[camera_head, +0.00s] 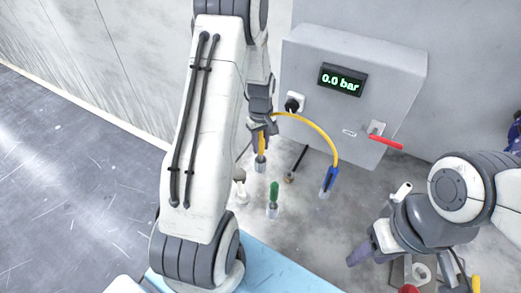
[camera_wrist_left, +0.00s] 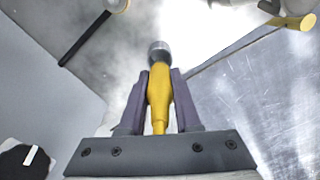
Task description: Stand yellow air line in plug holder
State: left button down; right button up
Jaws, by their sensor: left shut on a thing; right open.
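My left gripper (camera_head: 262,128) is shut on the yellow air line's end piece (camera_head: 262,146), whose grey metal tip (camera_head: 260,166) points down. The left wrist view shows the yellow end piece (camera_wrist_left: 159,95) between the two fingers (camera_wrist_left: 160,100), with its round metal tip (camera_wrist_left: 158,52) beyond them. A yellow hose (camera_head: 318,128) arcs from near this gripper to a blue piece (camera_head: 331,180) over a pale metal cylinder (camera_head: 324,192). A green plug (camera_head: 274,190) stands upright in a metal cup (camera_head: 273,211). I cannot tell which cup is the plug holder. My right gripper (camera_head: 364,252) is open and empty.
A grey cabinet (camera_head: 310,60) with a display (camera_head: 343,80) reading 0.0 bar stands behind. It carries a black-and-white round fitting (camera_head: 294,103) and a red lever (camera_head: 385,142). A small white-tipped part (camera_head: 241,190) stands left of the green plug. My left arm hides part of the floor.

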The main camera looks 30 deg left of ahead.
aim_at(260, 153)
pick_arm(q)
notch_tip(260, 153, down, 3)
jog(key=shift+f+p, duration=0.1)
jog(key=shift+p, duration=0.6)
jog(key=shift+f, duration=0.45)
jog(key=shift+f, duration=0.1)
jog(key=c, duration=0.6)
grip_release()
